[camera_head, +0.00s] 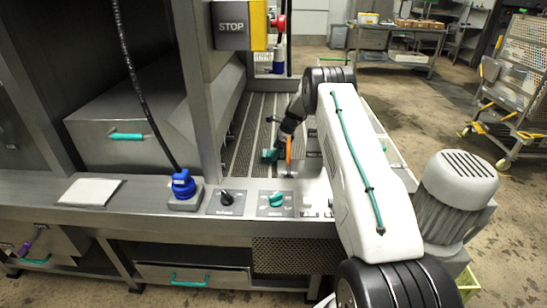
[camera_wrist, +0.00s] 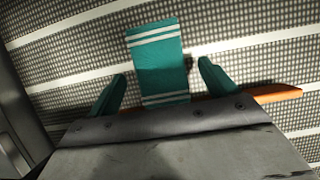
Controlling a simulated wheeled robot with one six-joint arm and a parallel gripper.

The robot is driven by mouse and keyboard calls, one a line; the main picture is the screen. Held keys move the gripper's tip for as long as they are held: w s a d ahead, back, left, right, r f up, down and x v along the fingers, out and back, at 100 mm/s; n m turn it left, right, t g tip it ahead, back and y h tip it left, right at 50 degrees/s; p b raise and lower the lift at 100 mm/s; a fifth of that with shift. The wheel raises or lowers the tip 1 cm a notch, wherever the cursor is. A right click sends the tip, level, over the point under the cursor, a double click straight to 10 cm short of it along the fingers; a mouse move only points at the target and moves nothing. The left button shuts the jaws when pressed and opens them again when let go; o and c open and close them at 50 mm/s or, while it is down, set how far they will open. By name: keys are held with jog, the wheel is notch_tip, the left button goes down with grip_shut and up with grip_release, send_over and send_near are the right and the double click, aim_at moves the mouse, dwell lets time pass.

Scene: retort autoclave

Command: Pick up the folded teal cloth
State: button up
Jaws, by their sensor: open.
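The folded teal cloth (camera_wrist: 160,62) lies flat on the perforated metal floor in the wrist view, with white stripes near its far end and another at its near end. My gripper (camera_wrist: 163,83) is open, with one teal finger on each side of the cloth's near part. Gaps show between the fingers and the cloth. In the head view my gripper (camera_head: 271,154) is low over the grated floor inside the machine. I cannot clearly tell the cloth from the teal fingers there.
An orange strip (camera_wrist: 275,94) shows beside the right finger. A counter with a blue-capped item (camera_head: 183,184), a teal knob (camera_head: 276,199) and a white folded sheet (camera_head: 90,192) runs in front. A steel upright (camera_head: 203,110) stands left of my arm.

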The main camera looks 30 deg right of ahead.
jog(key=shift+x, duration=1)
jog(key=c, duration=1.1)
jog(key=shift+r, duration=0.15)
